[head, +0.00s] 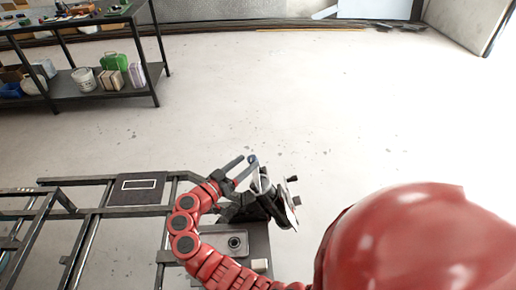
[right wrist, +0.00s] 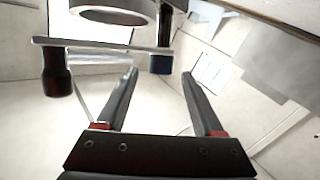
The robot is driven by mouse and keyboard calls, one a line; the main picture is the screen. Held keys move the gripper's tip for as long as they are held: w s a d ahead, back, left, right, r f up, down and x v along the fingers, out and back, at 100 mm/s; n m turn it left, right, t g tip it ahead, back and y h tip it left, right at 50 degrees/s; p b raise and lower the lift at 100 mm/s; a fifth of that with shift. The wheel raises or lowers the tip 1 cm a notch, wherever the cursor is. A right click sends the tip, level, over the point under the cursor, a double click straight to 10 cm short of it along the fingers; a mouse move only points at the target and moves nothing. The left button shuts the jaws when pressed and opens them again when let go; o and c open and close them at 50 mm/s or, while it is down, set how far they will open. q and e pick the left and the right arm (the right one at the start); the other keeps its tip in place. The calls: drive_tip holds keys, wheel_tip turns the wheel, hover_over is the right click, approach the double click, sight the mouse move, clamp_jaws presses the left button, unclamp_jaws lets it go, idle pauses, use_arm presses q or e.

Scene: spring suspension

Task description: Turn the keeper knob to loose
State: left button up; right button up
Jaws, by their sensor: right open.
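My right gripper (head: 248,161) is open above the dark fixture on the bench frame in the head view. In the right wrist view its two fingers (right wrist: 160,74) stand apart with nothing gripped between them. Beyond the fingertips is a flat metal bar (right wrist: 100,46) with a black knob (right wrist: 56,76) at its left end and a second dark knob (right wrist: 161,62) at its right end. In the head view a small black knob (head: 292,179) sticks out at the fixture's right side. I cannot tell which knob is the keeper knob. My left gripper is out of view.
A grey ring (right wrist: 115,10) sits above the bar in the right wrist view. A metal frame (head: 110,211) with a dark plate (head: 141,187) lies left of my right arm. A shelf unit (head: 110,95) with containers stands at the far left. The floor between is clear.

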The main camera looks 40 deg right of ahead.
drive_tip(key=p+x, duration=0.1)
drive_tip(key=x, duration=0.5)
drive_tip(key=shift+d+p, duration=0.2)
drive_tip(key=shift+p, duration=0.15)
drive_tip(key=shift+w, duration=0.1)
clamp_jaws()
